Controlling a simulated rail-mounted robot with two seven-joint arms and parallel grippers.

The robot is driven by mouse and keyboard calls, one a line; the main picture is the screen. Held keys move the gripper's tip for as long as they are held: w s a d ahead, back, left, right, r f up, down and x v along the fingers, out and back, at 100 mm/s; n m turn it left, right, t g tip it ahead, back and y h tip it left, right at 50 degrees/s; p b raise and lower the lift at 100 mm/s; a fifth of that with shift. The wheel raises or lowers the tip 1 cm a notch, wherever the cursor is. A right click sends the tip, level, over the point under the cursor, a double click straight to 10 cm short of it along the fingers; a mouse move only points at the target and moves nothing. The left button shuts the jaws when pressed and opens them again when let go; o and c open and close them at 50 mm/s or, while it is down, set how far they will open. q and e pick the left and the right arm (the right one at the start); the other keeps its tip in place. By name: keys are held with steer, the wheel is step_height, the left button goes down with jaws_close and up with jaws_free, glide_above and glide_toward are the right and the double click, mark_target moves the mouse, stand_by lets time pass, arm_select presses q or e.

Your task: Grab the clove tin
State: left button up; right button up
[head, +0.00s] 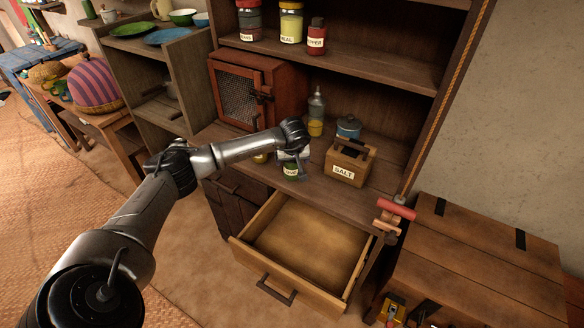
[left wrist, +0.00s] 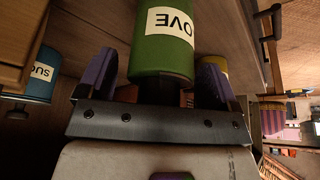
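The clove tin (head: 291,171) is a green cylinder with a white label, standing on the cabinet counter left of the salt box. In the left wrist view the green tin (left wrist: 163,50) fills the upper middle, its label upside down and partly cut off, reading "OVE". My left gripper (head: 293,158) is at the tin, partly covering it in the head view. In the left wrist view its two purple fingers (left wrist: 158,82) are spread, one on each side of the tin, with a visible gap on the left side. Contact on the right side is unclear. My right gripper is not in view.
A wooden salt box (head: 347,165) stands close on the right, with a blue lidded pot (head: 348,127) behind it. A glass bottle (head: 316,103) and a red mesh-door cupboard (head: 257,90) stand behind. An open, empty drawer (head: 305,245) juts out below the counter.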

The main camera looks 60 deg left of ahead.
arm_select(q)
steer(key=c, duration=1)
steer(key=shift+o, duration=0.2)
steer(key=shift+r, duration=0.1)
